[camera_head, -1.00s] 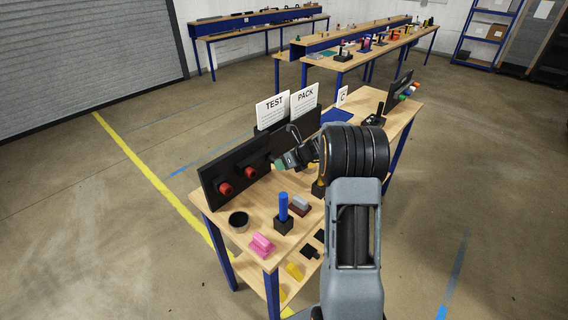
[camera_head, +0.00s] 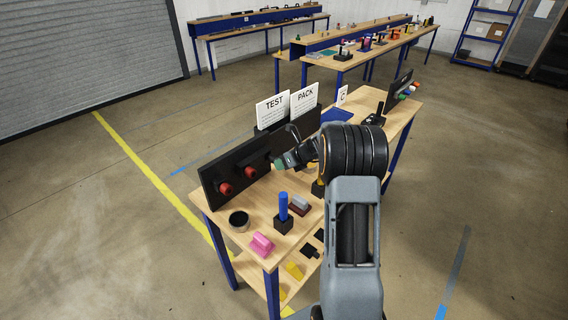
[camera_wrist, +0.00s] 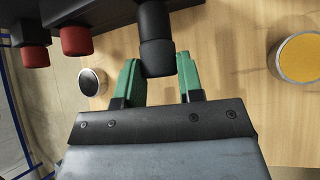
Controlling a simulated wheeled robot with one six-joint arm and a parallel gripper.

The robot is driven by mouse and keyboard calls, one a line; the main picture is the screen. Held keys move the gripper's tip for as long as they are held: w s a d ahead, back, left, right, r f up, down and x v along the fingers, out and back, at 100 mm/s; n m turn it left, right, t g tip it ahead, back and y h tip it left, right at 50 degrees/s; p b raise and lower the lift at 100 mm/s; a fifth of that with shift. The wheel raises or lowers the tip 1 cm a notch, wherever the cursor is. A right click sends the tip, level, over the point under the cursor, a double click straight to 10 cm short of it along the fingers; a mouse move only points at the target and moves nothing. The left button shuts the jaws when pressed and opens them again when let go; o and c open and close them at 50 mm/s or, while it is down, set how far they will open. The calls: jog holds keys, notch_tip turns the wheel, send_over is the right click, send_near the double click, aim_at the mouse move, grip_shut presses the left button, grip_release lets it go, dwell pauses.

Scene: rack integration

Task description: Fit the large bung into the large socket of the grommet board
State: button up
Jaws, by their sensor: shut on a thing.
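My gripper (camera_wrist: 162,80) has green fingertips and is shut on a dark cylinder, which looks like the large bung (camera_wrist: 157,55). The bung lies between the two fingertips and points away from my wrist. In the head view my gripper (camera_head: 280,163) is close to the front of a black upright panel, likely the grommet board (camera_head: 212,177). The panel also shows at the top of the wrist view (camera_wrist: 95,10). The large socket is hidden behind the bung and gripper, so I cannot tell whether the bung is in it.
Two red knobs (camera_head: 225,188) (camera_head: 250,172) stick out of the panel left of my gripper. A black cup (camera_head: 238,220), a blue peg in a block (camera_head: 283,207) and a pink block (camera_head: 262,244) stand in front. A yellow-topped tin (camera_wrist: 300,57) stands to the right.

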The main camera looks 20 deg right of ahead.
aim_at(276, 157)
jog(key=shift+w+a+p, duration=0.3)
jog(key=shift+w, duration=0.3)
jog(key=shift+w+a+p, duration=0.25)
jog(key=shift+w, duration=0.35)
jog(key=shift+w+a+p, duration=0.3)
jog(key=shift+w, duration=0.3)
jog(key=o, duration=1)
jog(key=b+v, duration=0.2)
jog(key=v, duration=1.2)
jog(key=shift+w, duration=0.1)
